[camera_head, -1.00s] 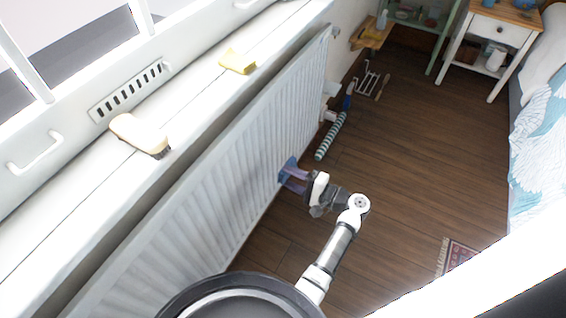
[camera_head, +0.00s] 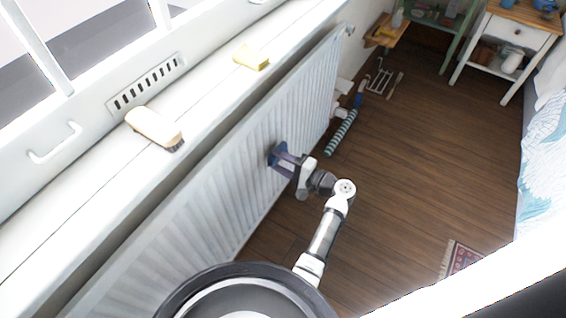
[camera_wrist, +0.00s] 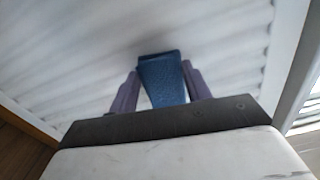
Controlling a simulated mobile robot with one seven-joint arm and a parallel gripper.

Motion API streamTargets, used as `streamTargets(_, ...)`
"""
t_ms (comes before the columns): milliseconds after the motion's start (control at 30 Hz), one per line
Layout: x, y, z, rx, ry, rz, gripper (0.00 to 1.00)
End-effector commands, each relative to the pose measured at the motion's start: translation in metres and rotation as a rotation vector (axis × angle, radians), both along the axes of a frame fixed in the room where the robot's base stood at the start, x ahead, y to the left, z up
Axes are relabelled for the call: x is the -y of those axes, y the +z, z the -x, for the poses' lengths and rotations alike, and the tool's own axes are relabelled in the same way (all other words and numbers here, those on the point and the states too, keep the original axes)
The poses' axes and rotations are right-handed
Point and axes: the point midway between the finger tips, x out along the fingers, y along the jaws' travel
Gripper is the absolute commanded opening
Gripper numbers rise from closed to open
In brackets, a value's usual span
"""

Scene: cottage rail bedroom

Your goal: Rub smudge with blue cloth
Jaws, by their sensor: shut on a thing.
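The blue cloth (camera_head: 275,155) is at the white ribbed radiator (camera_head: 235,160), against or very close to its front face. My gripper (camera_head: 284,160) is shut on the cloth and reaches toward the radiator from the right. In the wrist view the blue cloth (camera_wrist: 162,80) sits between the two purple-grey fingers of my gripper (camera_wrist: 160,90), with the pale ribs of the radiator (camera_wrist: 70,60) behind it. I cannot make out a smudge in either view; the cloth and gripper cover part of the panel.
A wooden brush (camera_head: 154,127) and a yellow sponge (camera_head: 251,57) lie on the white sill (camera_head: 205,95) above the radiator. A striped roll (camera_head: 341,132) and a wire rack (camera_head: 379,78) lie on the floor beyond the gripper. The wooden floor (camera_head: 430,150) to the right is largely clear.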

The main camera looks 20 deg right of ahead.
Motion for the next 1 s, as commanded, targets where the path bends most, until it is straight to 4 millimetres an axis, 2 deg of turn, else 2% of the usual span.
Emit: streamTargets(1000,-0.0075,0.0001,-0.0098,0.0,0.0,0.0,0.3)
